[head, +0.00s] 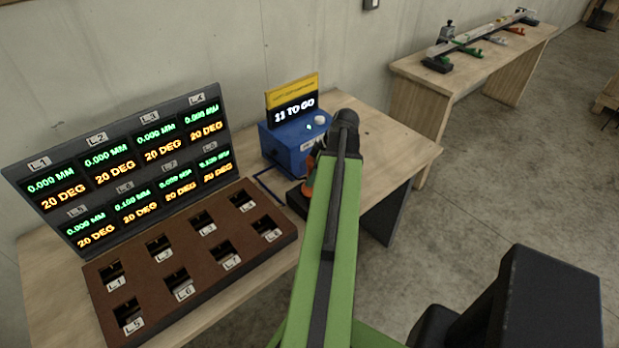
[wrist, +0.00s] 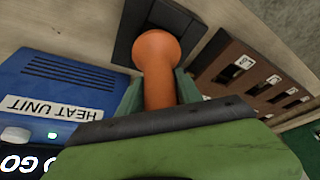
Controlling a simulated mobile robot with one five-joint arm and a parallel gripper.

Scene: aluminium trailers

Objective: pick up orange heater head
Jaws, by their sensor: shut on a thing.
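The orange heater head (wrist: 156,62) stands in the middle of the wrist view, its rounded end over a dark square stand. My gripper (wrist: 158,88) is shut on it, with one green finger on each side. In the head view a small part of the orange heater head (head: 309,186) shows left of my arm, which hides most of my gripper. The dark stand (wrist: 196,42) is behind the heater head; I cannot tell whether they touch.
The blue heat unit (head: 288,147) is beside my gripper, with a display reading "11 TO GO" (head: 294,110). A brown slotted block (head: 190,262) and a panel of readouts (head: 125,165) stand left on the table. A second table (head: 475,65) is far right. Open floor lies right.

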